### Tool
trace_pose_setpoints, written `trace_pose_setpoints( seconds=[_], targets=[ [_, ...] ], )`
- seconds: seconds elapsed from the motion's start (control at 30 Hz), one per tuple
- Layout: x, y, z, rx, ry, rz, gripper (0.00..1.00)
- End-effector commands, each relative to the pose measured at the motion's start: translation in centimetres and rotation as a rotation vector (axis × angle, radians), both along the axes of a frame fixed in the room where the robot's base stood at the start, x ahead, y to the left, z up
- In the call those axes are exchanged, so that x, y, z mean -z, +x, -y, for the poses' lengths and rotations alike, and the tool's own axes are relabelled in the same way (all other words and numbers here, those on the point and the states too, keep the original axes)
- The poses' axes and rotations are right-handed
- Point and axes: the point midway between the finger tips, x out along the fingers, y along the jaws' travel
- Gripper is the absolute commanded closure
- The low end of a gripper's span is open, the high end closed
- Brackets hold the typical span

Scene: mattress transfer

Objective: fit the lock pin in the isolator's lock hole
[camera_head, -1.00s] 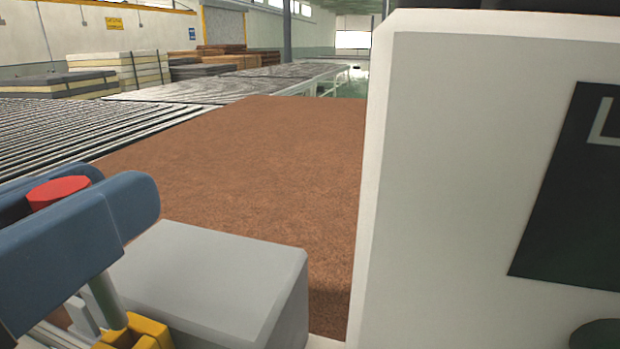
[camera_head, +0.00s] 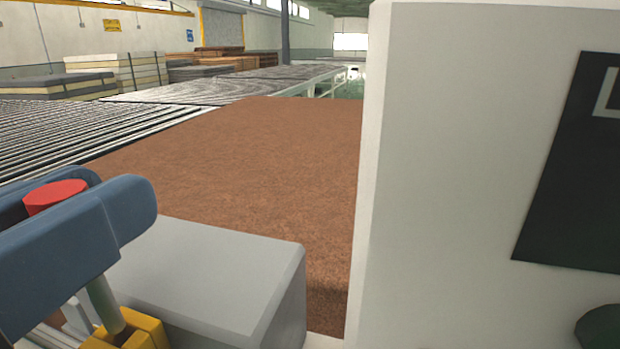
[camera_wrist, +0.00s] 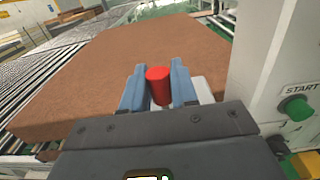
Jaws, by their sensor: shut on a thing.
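The lock pin has a red round head (camera_head: 56,196) and a thin metal shank (camera_head: 104,304). My gripper (camera_wrist: 158,76) is shut on the pin, its two blue fingers on either side of the red head. In the head view, the shank points down below the fingers and its lower end meets a yellow block (camera_head: 146,326) at the bottom edge. This looks like part of the isolator, beside a light grey box (camera_head: 215,275). The lock hole is hidden, so I cannot tell whether the tip is inside it.
A tall light grey cabinet (camera_head: 450,150) stands close on the right, with a green START button (camera_wrist: 297,107) in the wrist view. A large brown mattress (camera_head: 260,160) lies behind, beside a roller conveyor (camera_head: 60,135). Mattress stacks (camera_head: 125,70) stand far back.

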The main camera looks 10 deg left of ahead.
Motion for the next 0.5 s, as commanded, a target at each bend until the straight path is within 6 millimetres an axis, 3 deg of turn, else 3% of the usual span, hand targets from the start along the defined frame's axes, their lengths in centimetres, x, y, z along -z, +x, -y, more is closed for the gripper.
trace_pose_setpoints(
  seconds=[0.5],
  targets=[
    [1.3,0.0,0.0,0.000,0.000,0.000,1.00]
  ],
)
